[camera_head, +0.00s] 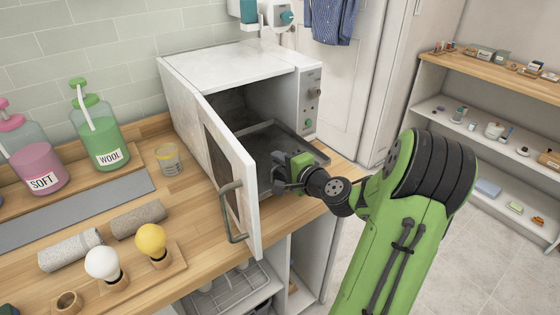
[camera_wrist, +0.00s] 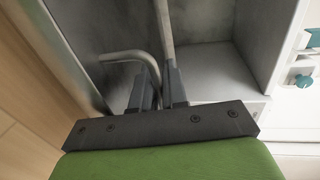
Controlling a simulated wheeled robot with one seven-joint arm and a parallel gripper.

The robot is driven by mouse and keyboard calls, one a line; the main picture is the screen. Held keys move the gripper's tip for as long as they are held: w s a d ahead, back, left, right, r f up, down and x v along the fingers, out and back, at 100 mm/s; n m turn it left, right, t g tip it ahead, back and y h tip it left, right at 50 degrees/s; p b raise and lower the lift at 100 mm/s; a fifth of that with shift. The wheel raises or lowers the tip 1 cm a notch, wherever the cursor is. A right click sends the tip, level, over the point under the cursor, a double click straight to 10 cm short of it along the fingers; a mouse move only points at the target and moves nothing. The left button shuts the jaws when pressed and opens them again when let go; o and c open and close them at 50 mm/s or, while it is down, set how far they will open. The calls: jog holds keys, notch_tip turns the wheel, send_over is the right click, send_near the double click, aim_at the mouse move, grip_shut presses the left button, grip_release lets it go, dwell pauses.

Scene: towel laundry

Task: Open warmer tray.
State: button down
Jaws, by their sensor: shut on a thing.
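The white warmer (camera_head: 225,62) stands on the wooden counter with its door swung open to the left. My gripper (camera_head: 284,181) is at the tray's front, right of the open door (camera_head: 236,160). In the wrist view my gripper (camera_wrist: 160,88) is shut on the front of the tray, where a thin rim (camera_wrist: 164,30) and a curved grey bar (camera_wrist: 125,55) come to the fingers. The exact part between the fingers is partly hidden.
The door's curved handle (camera_head: 229,205) sticks out left of my gripper. A small glass (camera_head: 169,160), soap bottles (camera_head: 102,135), rolled towels (camera_head: 70,249) and bulb-shaped items (camera_head: 151,241) stand on the counter (camera_head: 200,240). A shelf unit (camera_head: 500,135) stands at the right, with open floor before it.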

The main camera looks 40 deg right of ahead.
jog(key=c, duration=1.5)
grip_release()
jog(key=s+r, duration=0.1)
jog(key=s, duration=0.4)
jog(key=s+r+b, duration=0.1)
jog(key=s, duration=0.4)
jog(key=s+r+b, duration=0.1)
jog(key=s, duration=0.4)
jog(key=shift+s+a, duration=0.2)
jog(key=shift+a, duration=0.2)
